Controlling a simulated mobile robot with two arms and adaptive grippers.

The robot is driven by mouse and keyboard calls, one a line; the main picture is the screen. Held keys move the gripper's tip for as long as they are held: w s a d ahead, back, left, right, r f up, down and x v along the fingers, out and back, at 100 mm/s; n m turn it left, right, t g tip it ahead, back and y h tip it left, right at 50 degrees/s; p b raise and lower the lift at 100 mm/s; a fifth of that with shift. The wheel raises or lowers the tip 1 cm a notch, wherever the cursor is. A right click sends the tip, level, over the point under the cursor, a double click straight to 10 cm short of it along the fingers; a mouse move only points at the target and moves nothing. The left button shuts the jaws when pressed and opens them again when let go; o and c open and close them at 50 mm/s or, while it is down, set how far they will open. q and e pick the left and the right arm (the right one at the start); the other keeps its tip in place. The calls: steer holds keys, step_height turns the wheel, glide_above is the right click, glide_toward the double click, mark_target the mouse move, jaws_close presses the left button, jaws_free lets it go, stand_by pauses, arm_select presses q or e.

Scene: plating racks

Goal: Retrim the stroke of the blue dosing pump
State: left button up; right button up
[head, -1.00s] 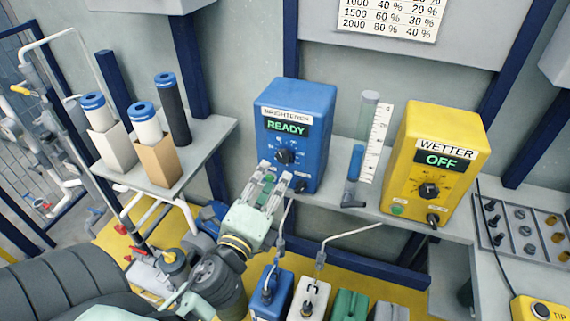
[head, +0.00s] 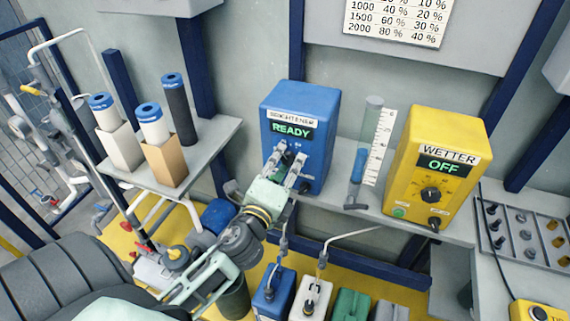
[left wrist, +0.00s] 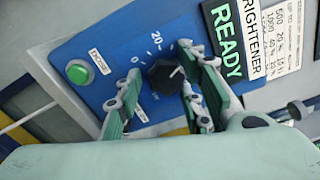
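The blue dosing pump (head: 318,150) stands on the grey shelf, labelled BRIGHTENER, and its display (head: 291,131) reads READY. My left gripper (head: 290,160) is at the pump's front face, hiding much of its dial. In the left wrist view, the black stroke knob (left wrist: 163,77) with a pale pointer mark lies between the two fingers of the left gripper (left wrist: 171,73). The fingers are apart, with visible gaps beside the knob. A green button (left wrist: 77,72) sits on the same face. My right gripper is not in view.
A yellow WETTER pump (head: 450,150) reading OFF stands to the right. Between the pumps is a clear graduated cylinder (head: 371,125). A chart (head: 395,20) hangs above. Capped tubes stand on the left shelf (head: 218,135); several containers stand below, including a blue one (head: 270,297).

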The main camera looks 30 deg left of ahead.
arm_select(q)
steer(key=shift+f, duration=0.1)
jaws_close()
steer(key=shift+f, duration=0.1)
steer(key=shift+d+f+n, duration=0.1)
steer(key=shift+n, duration=1)
steer(key=shift+d+n, duration=0.1)
steer(key=shift+n, duration=1.5)
steer(key=shift+f, duration=0.1)
steer(key=shift+o, duration=1.1)
jaws_free()
